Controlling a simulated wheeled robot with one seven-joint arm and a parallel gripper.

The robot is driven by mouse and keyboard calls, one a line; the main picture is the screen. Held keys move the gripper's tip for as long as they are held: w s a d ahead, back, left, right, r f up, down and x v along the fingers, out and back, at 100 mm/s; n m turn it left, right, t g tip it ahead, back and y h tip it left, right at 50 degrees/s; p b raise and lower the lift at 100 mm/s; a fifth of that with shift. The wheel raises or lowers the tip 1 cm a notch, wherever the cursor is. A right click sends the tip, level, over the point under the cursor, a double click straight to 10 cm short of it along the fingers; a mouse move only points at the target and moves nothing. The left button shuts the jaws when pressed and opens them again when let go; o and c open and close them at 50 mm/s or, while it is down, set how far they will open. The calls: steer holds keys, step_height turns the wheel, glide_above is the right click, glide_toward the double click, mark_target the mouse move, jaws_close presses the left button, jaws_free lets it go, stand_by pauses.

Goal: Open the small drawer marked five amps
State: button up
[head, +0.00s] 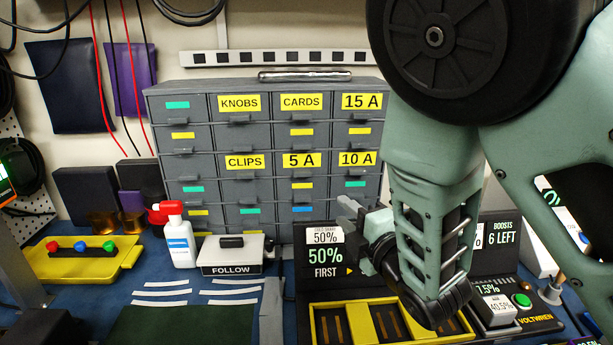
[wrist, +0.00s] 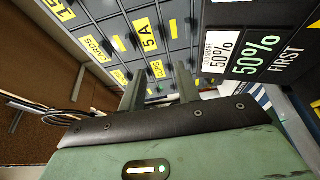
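The 5 A drawer, with a yellow label (head: 301,160), is in the third row of the grey drawer cabinet (head: 160,105). It looks closed, flush with its neighbours. Its label also shows, turned sideways, in the wrist view (wrist: 147,35). My gripper (head: 345,216) is in front of the cabinet, lower and to the right of that drawer, apart from it. In the wrist view my gripper (wrist: 160,72) has its two fingers spread with nothing between them. The handle of the 5 A drawer is small and dark below its label.
Neighbouring drawers read CLIPS (head: 244,162), 10 A (head: 357,159) and CARDS (head: 301,102). A black 50% panel (head: 322,262) stands close below my gripper. A spray bottle (head: 180,245) and a FOLLOW box (head: 230,258) stand before the cabinet's lower left. A metal bar (head: 306,75) lies on top.

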mark_target(304, 175)
steer(key=p+x, duration=0.4)
steer(key=x, duration=1.3)
steer(key=shift+w+r+p, duration=0.15)
steer(key=shift+r+p, duration=0.05)
steer(key=shift+p, duration=0.2)
steer(key=shift+c, duration=0.3)
jaws_close()
